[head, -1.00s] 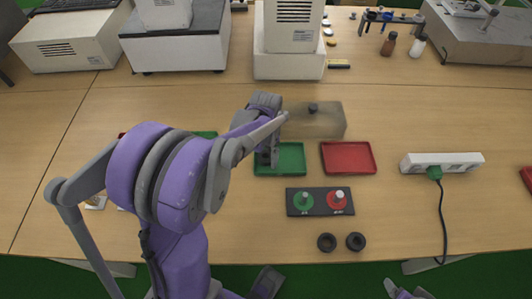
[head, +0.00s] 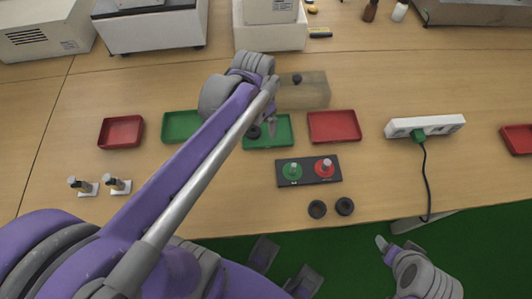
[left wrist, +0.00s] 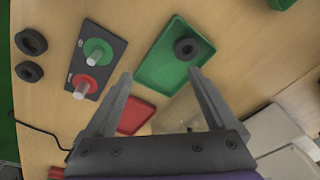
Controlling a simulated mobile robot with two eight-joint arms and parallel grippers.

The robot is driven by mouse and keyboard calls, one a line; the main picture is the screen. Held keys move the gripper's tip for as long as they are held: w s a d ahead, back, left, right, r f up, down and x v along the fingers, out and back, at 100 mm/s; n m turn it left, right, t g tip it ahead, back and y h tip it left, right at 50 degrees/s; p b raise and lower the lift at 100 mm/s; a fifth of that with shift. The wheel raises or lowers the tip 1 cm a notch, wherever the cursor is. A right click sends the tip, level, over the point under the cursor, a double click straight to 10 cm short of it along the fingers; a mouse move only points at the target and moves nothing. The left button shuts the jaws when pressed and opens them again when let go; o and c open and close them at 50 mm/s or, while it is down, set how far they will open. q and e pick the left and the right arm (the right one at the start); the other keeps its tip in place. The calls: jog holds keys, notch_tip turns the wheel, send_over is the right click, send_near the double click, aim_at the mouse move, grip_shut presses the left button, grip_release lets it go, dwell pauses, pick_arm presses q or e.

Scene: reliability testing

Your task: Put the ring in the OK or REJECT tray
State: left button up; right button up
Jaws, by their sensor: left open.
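A dark ring (head: 254,131) lies in the middle green tray (head: 284,141). The left wrist view shows the ring (left wrist: 187,48) flat inside that tray (left wrist: 158,68), apart from my fingers. My left gripper (head: 266,128) is above the tray, open and empty; its fingers (left wrist: 160,76) are spread wide in the wrist view. A red tray (head: 333,126) stands to the right of the green one. Two more dark rings (head: 317,209) (head: 344,206) lie near the table's front edge. My right gripper (head: 384,244) is at the lower right, its jaws unclear.
A dark plate (head: 308,181) with green and red discs and upright pegs sits in front of the trays. A translucent box (head: 304,92) stands behind. More trays, green (head: 181,126) and red (head: 121,132), are at left. A power strip (head: 425,126) lies at right.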

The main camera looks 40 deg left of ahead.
pick_arm(q)
jog(key=s+d+f+n+t, duration=0.1)
jog(key=s+d+f+t, duration=0.2)
jog(key=s+d, duration=0.6)
jog(key=shift+f+n+t, duration=0.3)
jog(key=shift+f+n, duration=0.1)
jog(key=shift+f, duration=0.1)
pick_arm(e)
jog(key=shift+s, duration=0.1)
